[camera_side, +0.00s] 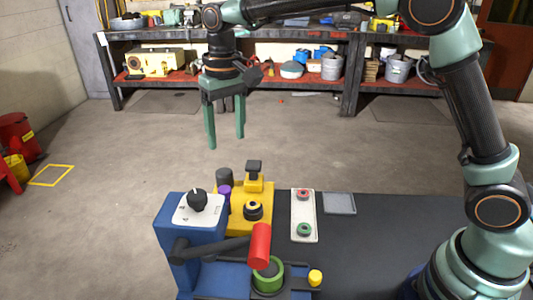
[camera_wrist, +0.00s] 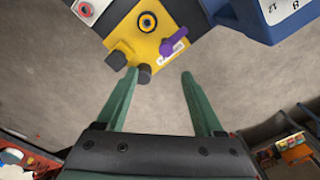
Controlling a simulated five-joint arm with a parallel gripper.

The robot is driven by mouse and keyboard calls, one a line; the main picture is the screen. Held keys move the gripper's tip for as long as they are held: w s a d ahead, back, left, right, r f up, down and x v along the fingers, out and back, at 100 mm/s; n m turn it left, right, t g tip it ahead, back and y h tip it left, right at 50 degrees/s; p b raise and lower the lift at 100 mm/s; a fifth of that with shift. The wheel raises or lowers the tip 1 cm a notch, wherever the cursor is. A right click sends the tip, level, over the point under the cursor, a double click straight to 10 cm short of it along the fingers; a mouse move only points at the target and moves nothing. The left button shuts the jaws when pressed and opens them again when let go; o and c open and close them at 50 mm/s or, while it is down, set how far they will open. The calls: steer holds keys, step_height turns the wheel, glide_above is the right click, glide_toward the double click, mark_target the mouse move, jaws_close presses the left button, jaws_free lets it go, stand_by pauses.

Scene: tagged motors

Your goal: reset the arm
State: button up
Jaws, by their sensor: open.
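My gripper (camera_side: 226,134) hangs in the air at upper centre of the side view, above and behind the work table. Its two green fingers point down, apart, with nothing between them. In the wrist view my gripper (camera_wrist: 159,73) shows both fingers spread, with bare floor between them and the yellow fixture just beyond the tips. My arm reaches in from the right of the side view, over the table. No tagged motor can be clearly made out.
A yellow fixture (camera_side: 237,219) with dark knobs and a purple part stands on the dark table (camera_side: 352,242). Beside it are a blue machine (camera_side: 177,220) with a red-ended lever, a white tray (camera_side: 303,215) with red and green buttons, and a grey tray (camera_side: 339,203). Cluttered shelves stand behind.

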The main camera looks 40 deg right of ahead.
steer(key=s+d+r+t, duration=0.3)
steer(key=s+d+r, duration=0.3)
steer(key=s+d, duration=0.35)
steer(key=s+d+f+t, duration=0.2)
steer(key=s+d+f, duration=0.2)
steer(key=s+d, duration=0.2)
steer(key=s, duration=0.2)
steer(key=shift+s, duration=0.3)
